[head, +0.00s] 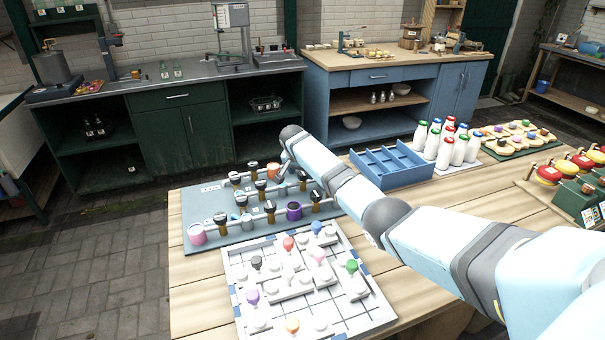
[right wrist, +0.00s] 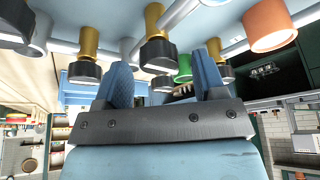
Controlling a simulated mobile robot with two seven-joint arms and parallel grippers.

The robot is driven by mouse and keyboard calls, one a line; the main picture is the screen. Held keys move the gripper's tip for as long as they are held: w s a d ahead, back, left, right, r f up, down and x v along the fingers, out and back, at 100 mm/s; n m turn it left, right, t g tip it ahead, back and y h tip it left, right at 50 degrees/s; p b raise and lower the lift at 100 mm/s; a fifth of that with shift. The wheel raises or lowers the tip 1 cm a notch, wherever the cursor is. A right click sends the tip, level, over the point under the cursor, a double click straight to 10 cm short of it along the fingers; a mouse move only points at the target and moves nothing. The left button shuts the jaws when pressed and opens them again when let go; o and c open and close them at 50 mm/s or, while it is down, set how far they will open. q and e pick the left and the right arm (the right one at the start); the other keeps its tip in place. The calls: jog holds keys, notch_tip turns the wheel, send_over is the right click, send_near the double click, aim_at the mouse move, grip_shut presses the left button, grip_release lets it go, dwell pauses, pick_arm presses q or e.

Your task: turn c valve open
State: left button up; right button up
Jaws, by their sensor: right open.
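A grey-blue valve board (head: 197,213) lies on the wooden table with pale pipes and several brass valves with black knobs. Pink (head: 197,234), purple (head: 293,211) and orange cups sit by the pipe ends. I cannot read which valve is c. My right arm reaches over the board's far side; its gripper is largely hidden in the head view. In the right wrist view my right gripper (right wrist: 165,80) is open, its two blue fingers apart. A black-capped brass valve (right wrist: 156,50) shows between and beyond the fingertips; contact cannot be told. The orange cup (right wrist: 270,28) is to the right.
A white tray (head: 375,314) with coloured knobs lies in front of the board. A blue divided crate (head: 405,181), milk bottles (head: 445,150) and a tray of small round items (head: 515,140) stand right of it. My right arm crosses above the table.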

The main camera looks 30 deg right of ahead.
jog(key=shift+w+d+f, duration=0.1)
jog(key=shift+d+f, duration=0.05)
jog(key=shift+f, duration=0.25)
jog(key=shift+c, duration=0.4)
jog(key=c, duration=0.8)
